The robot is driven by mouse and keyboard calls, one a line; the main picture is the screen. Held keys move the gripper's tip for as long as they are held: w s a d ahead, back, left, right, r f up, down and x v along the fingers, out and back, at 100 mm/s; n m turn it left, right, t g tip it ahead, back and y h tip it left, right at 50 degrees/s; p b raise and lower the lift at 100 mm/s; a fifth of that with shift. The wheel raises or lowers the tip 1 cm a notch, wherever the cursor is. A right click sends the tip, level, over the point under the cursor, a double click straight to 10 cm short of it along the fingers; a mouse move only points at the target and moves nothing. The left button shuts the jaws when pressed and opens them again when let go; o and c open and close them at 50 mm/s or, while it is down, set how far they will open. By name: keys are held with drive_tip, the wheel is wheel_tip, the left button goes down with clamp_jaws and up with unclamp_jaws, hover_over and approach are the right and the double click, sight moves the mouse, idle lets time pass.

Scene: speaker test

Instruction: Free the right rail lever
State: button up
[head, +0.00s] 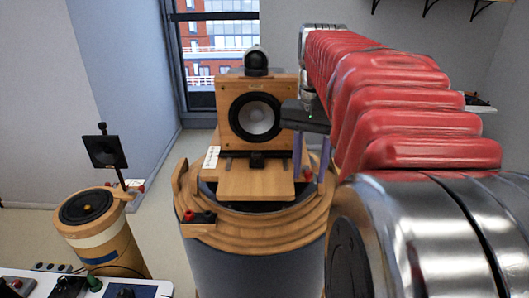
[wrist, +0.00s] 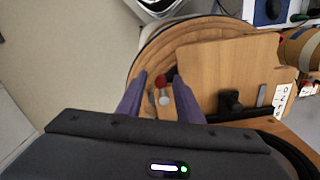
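The right rail lever (wrist: 160,81) appears to be the small red knob beside the right edge of the wooden board, with pale metal parts near it. Its red tip also shows in the head view (head: 308,174). My gripper (wrist: 159,84) is open, pointing down, with its two purple fingers on either side of the red knob. A gap shows between the knob and each finger; contact lower down cannot be told. The wooden board (head: 255,182) lies on the round wooden stand (head: 260,238), with the speaker (head: 225,100) upright behind it.
Red and black terminals (head: 198,217) sit on the stand's front left rim. A wooden drum (head: 100,250) with a black top stands at the left. A control panel (head: 150,289) is at the lower left. A white label (head: 212,157) stands left of the speaker.

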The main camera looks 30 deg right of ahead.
clamp_jaws()
drive_tip(key=shift+d, duration=0.15)
idle(0.4)
drive_tip(key=shift+n, duration=0.3)
